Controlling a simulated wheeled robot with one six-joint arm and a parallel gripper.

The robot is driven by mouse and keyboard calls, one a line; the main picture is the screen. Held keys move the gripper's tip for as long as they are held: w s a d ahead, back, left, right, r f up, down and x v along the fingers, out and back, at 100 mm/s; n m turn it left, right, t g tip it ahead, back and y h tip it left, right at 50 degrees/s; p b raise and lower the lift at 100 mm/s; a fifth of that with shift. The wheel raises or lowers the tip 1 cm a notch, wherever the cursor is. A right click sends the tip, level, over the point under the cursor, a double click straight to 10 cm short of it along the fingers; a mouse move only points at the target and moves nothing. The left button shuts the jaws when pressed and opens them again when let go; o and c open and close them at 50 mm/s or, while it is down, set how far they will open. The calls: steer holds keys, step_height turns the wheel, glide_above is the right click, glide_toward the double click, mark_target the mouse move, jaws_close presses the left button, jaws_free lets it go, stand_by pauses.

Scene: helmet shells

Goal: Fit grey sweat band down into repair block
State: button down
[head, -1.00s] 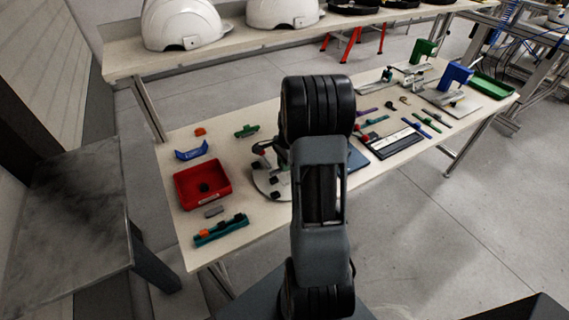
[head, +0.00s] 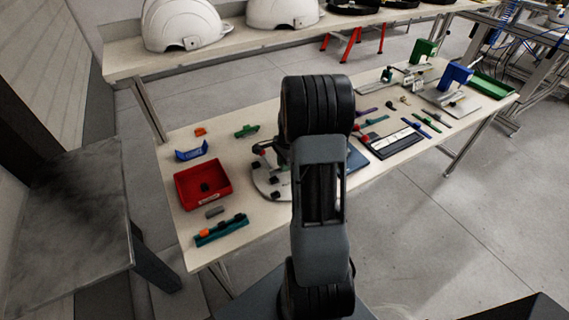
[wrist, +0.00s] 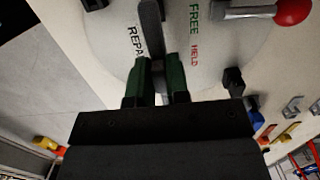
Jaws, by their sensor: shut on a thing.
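My gripper (wrist: 158,70) points down over a pale round plate (wrist: 95,22) in the wrist view. Its green fingertips are shut on a long dark grey piece (wrist: 151,25), which looks like the grey sweat band. The band extends upward in the picture from the fingers, between the printed words REPAIR and FREE HELD. Whether it touches the plate cannot be told. The repair block cannot be clearly picked out; my gripper and the band hide part of the plate.
A clamp with a red ball handle (wrist: 293,12) is close to my gripper, at upper right in the wrist view. A small black block (wrist: 233,82) stands right of the fingers. A red tray (head: 190,192) and a teal holder (head: 222,232) lie left of the plate.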

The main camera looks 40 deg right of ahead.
steer(key=shift+f+b, duration=0.8)
steer(key=shift+f, duration=0.4)
steer(key=c, duration=1)
jaws_free()
steer(key=r, duration=0.4)
steer(key=d+r, duration=0.1)
steer(key=r, duration=0.8)
steer(key=shift+s+d+r, duration=0.1)
steer(key=shift+d+r, duration=0.2)
steer(key=shift+r, duration=0.1)
